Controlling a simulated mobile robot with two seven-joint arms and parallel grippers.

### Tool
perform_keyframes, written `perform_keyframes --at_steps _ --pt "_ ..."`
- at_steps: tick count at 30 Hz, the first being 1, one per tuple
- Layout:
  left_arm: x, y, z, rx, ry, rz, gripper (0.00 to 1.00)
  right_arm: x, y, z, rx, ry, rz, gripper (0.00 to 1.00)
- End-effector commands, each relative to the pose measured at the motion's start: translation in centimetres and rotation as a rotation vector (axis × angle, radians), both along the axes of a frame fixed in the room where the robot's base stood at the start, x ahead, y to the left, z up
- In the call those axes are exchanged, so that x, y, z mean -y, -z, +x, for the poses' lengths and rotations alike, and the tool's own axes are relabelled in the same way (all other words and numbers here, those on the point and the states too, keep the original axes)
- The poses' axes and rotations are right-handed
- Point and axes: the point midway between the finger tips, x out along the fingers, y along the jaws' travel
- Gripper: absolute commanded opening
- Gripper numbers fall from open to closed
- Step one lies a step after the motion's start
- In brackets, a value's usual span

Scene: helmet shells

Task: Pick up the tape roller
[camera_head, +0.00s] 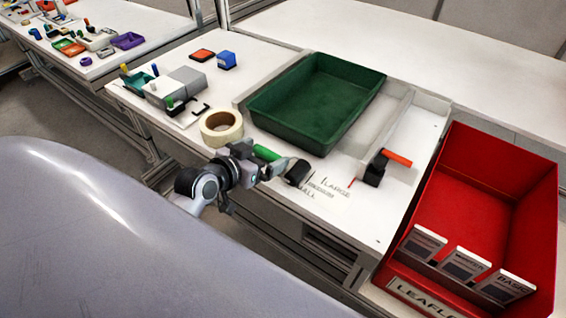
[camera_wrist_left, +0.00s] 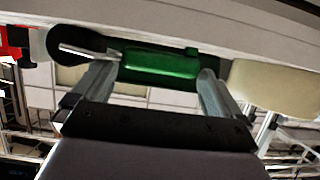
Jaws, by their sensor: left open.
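The tape roller (camera_head: 265,153) has a green handle and a black end. It lies near the front edge of the white table, beside the green tray. In the left wrist view, the green handle (camera_wrist_left: 160,65) spans the gap between my fingers, with the black end (camera_wrist_left: 75,42) to the left. My left gripper (camera_head: 270,164) is open at the handle and partly hides it in the head view. In the wrist view the fingers of the left gripper (camera_wrist_left: 153,75) are apart, with no clear grip on the handle. My right gripper is not in view.
A tape roll (camera_head: 208,138) lies left of the roller. The green tray (camera_head: 262,122) is behind it. An orange-handled tool (camera_head: 376,170) lies to the right, then a red bin (camera_head: 545,190). Grey blocks (camera_head: 187,80) and small items stand at the back left. The front right tabletop is mostly clear.

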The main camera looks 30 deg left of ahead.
Motion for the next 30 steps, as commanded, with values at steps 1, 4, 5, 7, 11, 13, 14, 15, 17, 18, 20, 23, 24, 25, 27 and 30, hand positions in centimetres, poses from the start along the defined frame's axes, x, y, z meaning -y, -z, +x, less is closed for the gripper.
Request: perform_keyframes --at_steps 1,4,5,7,11,13,14,15,17,18,20,23,24,25,27,30 --pt "0.1 0.3 0.7 0.001 -0.001 -0.002 1.0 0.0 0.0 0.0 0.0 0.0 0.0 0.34" --pt "0.1 0.7 1.5 0.0 -0.001 -0.002 1.0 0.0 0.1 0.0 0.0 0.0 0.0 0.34" --pt "0.1 0.7 1.7 0.0 0.001 -0.001 1.0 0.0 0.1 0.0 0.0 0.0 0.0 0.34" --pt "0.2 0.9 2.0 -0.001 0.001 0.0 1.0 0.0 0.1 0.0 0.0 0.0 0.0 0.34" --pt "0.2 0.9 2.0 -0.001 0.001 0.0 1.0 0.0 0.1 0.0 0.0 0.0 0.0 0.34" --pt "0.2 0.9 2.0 -0.001 0.001 0.0 1.0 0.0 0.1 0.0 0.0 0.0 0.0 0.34" --pt "0.2 0.9 2.0 -0.001 0.001 0.0 1.0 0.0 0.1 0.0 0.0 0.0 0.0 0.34" --pt "0.2 0.9 2.0 -0.001 0.001 0.0 0.9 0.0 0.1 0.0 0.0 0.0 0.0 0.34" --pt "0.2 0.9 2.0 -0.001 0.001 0.0 0.71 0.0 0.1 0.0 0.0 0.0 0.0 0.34" --pt "0.2 0.9 2.0 -0.001 0.001 0.0 0.6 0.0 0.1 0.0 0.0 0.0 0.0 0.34" --pt "0.2 0.8 2.0 0.0 0.001 0.0 0.6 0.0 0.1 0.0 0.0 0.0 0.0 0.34" --pt "0.2 0.8 2.0 0.0 0.001 0.0 0.6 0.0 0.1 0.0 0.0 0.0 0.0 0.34" --pt "0.2 0.8 2.0 0.0 0.001 0.0 0.6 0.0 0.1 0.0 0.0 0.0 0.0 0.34" --pt "0.2 0.8 2.0 0.0 0.001 0.0 0.6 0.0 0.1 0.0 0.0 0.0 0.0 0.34" --pt "0.2 0.7 2.0 0.0 0.001 0.0 0.6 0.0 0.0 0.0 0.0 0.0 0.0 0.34" --pt "0.2 0.2 2.1 0.002 0.001 -0.001 0.6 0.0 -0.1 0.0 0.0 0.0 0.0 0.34"
